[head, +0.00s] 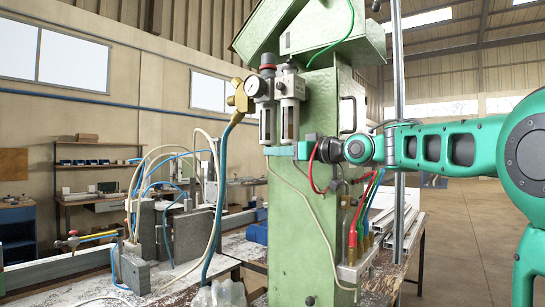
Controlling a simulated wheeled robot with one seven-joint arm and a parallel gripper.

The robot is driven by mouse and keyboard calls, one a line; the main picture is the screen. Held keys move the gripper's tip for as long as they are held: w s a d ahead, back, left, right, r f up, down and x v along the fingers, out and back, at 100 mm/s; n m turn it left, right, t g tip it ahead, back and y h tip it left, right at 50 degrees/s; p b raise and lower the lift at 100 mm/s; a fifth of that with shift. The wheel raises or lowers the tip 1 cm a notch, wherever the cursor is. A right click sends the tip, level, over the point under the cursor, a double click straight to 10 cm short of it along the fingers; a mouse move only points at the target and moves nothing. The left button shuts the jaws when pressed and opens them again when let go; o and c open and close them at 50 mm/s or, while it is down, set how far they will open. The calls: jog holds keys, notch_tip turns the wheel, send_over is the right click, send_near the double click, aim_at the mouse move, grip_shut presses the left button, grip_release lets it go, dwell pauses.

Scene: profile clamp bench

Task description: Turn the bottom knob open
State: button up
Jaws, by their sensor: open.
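My arm reaches in from the right, and my gripper (308,149) is at the front of the green machine column (310,225), just below the air filter and regulator unit. The gripper is small and seen from the side, so its fingertips are hard to make out; nothing shows held in it. A small dark round knob (310,300) is low on the column, near the lower picture edge, well below my gripper. Which one is the bottom knob is unclear.
A pressure gauge (252,86) is on the regulator. Red, green and blue hoses (362,215) hang beside the column, below my arm. A bench with grey clamp blocks (190,236) and loose hoses stands at left. Open floor (480,250) lies at right.

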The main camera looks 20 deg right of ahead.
jog(key=shift+x, duration=1.5)
grip_shut()
jog(key=shift+s+h, duration=0.1)
jog(key=shift+h, duration=0.2)
jog(key=shift+w+a+r+m+g+h, duration=0.15)
jog(key=shift+a+m+g+h, duration=0.5)
jog(key=shift+m+h, duration=2.35)
jog(key=shift+w+a+f+m+g+h, duration=0.15)
jog(key=shift+a+m+g+h, duration=0.5)
jog(key=shift+m+h, duration=2.35)
jog(key=shift+w+a+r+m+g+h, duration=0.15)
jog(key=shift+a+m+g+h, duration=0.95)
jog(key=shift+h, duration=3.4)
jog(key=shift+w+d+m+g+h, duration=0.2)
jog(key=shift+m+g+h, duration=0.35)
jog(key=shift+m, duration=0.2)
jog(key=shift+w+d+m+g+h, duration=0.1)
jog(key=shift+d+m+g+h, duration=0.15)
jog(key=shift+m+g+h, duration=0.4)
